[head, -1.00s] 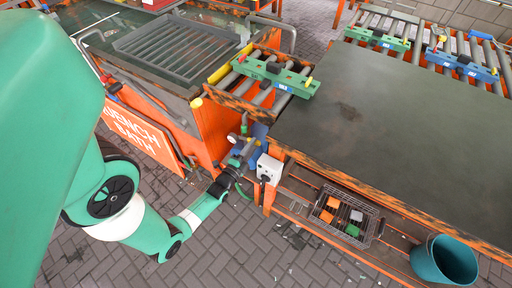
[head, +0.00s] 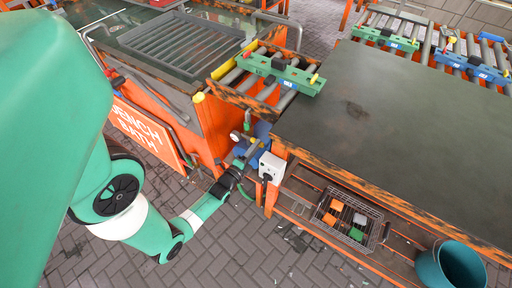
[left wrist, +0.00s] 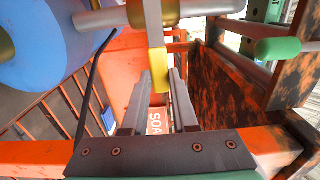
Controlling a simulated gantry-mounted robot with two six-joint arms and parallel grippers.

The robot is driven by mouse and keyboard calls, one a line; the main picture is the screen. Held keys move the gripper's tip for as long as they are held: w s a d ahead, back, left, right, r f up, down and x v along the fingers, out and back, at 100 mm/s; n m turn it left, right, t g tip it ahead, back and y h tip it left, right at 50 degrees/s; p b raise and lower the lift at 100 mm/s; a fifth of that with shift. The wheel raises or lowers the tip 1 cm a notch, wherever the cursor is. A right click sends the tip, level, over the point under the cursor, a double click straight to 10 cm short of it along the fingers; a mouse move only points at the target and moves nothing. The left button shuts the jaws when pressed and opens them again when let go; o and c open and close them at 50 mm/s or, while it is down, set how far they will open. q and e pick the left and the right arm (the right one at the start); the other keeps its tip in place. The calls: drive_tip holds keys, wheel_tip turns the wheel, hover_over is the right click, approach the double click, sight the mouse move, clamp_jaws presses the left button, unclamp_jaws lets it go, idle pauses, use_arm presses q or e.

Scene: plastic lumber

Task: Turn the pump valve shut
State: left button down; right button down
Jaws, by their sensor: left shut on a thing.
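The pump valve's lever, a flat grey bar with a yellow grip (left wrist: 157,62), hangs upright at the top centre of the left wrist view. My left gripper (left wrist: 160,85) is shut on this yellow grip, with a dark finger on each side. The blue pump body (left wrist: 35,45) fills the upper left of that view, next to a brass-coloured fitting (left wrist: 140,14). In the head view my left gripper (head: 243,160) reaches in low at the pump, between the quench bath and the bench; its fingertips are small there. My right gripper is not in view.
A white box (head: 272,167) is on the bench leg just right of my gripper. The orange quench bath (head: 225,125) stands left, the dark-topped bench (head: 390,125) right. A wire basket (head: 372,238) and a teal bucket (head: 450,265) sit below. Paved floor is open in front.

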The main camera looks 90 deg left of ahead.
use_arm(q)
drive_tip(key=c, duration=0.7)
unclamp_jaws()
drive_tip(key=shift+f, duration=0.1)
drive_tip(key=shift+s+d, duration=0.1)
drive_tip(key=p+v, duration=0.2)
drive_tip(key=v, duration=0.9)
drive_tip(key=shift+s+d+p, duration=0.15)
drive_tip(key=shift+s+p, duration=0.05)
drive_tip(key=shift+p, duration=0.15)
